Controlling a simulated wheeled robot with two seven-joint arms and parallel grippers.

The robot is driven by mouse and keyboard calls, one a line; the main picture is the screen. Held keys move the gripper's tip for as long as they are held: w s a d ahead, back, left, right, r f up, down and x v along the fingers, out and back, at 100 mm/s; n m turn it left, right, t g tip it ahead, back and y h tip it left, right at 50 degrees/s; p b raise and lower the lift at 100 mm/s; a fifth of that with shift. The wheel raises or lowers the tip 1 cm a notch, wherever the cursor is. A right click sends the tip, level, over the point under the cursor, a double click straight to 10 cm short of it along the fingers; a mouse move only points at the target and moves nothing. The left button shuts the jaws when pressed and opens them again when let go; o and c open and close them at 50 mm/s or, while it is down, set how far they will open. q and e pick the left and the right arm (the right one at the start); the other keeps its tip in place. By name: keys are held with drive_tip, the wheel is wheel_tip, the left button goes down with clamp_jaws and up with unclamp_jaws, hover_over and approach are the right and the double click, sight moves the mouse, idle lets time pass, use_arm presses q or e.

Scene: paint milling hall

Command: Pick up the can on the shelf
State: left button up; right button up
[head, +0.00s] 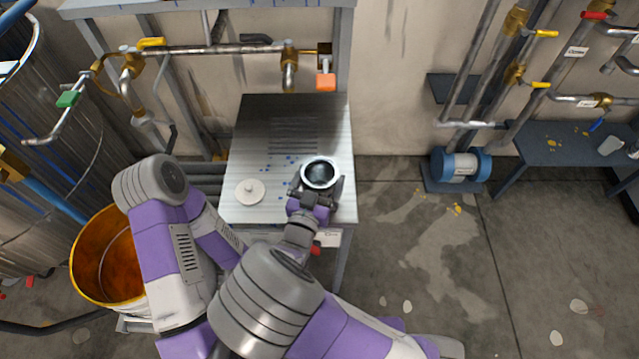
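The can (320,172) stands upright on the grey metal shelf (248,125), near its right front edge. It is open at the top, with a pale rim and a dark inside. My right gripper (317,193) is at the can's near side, with dark finger parts close to both sides of its body. I cannot tell whether the fingers press on the can or only stand around it. My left arm shows at the left, but its gripper is hidden from this view.
A round white lid (250,192) with a knob lies left of the can. Blue paint spots mark the shelf. Pipes with valves (215,50) run behind it. An orange-brown bucket (108,255) stands at the left. A blue pump (461,165) sits on the floor at right, with open floor before it.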

drive_tip(key=c, duration=0.3)
